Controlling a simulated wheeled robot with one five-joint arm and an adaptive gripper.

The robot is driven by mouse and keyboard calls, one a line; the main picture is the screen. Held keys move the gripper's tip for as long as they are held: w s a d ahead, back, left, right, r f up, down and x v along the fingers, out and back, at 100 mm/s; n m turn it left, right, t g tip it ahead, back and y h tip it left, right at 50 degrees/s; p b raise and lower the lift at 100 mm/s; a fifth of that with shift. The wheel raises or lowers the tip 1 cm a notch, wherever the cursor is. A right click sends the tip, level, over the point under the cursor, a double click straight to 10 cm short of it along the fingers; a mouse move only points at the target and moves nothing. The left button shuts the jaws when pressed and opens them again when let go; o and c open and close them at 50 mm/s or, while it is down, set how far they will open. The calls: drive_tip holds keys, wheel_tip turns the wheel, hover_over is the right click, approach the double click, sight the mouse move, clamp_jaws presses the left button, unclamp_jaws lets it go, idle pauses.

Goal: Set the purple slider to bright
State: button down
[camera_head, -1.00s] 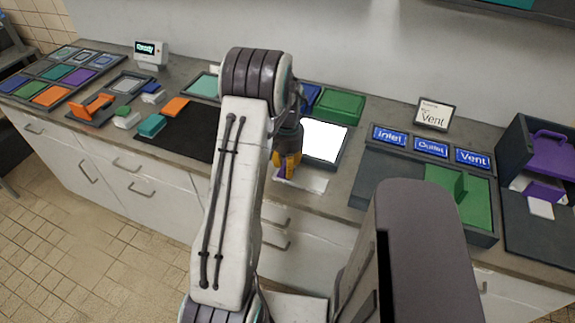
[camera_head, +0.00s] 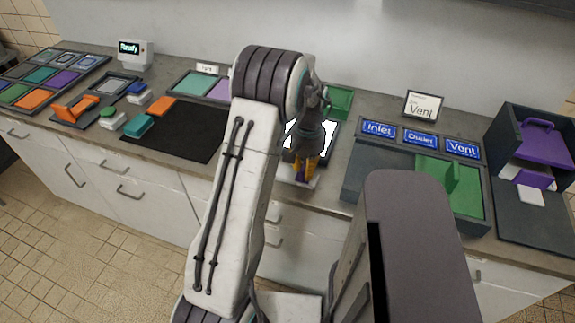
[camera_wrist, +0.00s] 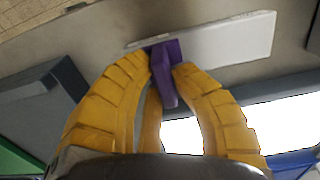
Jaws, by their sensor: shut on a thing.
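The purple slider (camera_wrist: 165,75) is a small upright knob on a pale, narrow plate (camera_wrist: 232,40). In the wrist view it stands near the plate's left end, with most of the plate bare to its right. My gripper (camera_wrist: 163,68) has its yellow fingers closed on the slider from both sides. In the head view my gripper (camera_head: 303,172) is down at the plate near the counter's front edge and largely hides the slider. A bright white panel (camera_head: 328,140) in a dark frame lies just behind it, partly covered by my wrist.
A dark console with blue Inlet, Outlet and Vent labels (camera_head: 420,141) stands close on the right. A black mat (camera_head: 180,130) lies to the left. A green block (camera_head: 340,101) is behind the panel. A purple-handled dark box (camera_head: 545,140) stands far right.

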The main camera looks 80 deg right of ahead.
drive_tip(key=shift+s+a, duration=0.1)
drive_tip(key=shift+s, duration=0.35)
drive_tip(key=c, duration=1.1)
unclamp_jaws()
drive_tip(key=shift+s, duration=0.1)
drive_tip(key=shift+o, duration=0.2)
drive_tip(key=shift+r, duration=0.1)
wheel_tip(320, 180, up, 12)
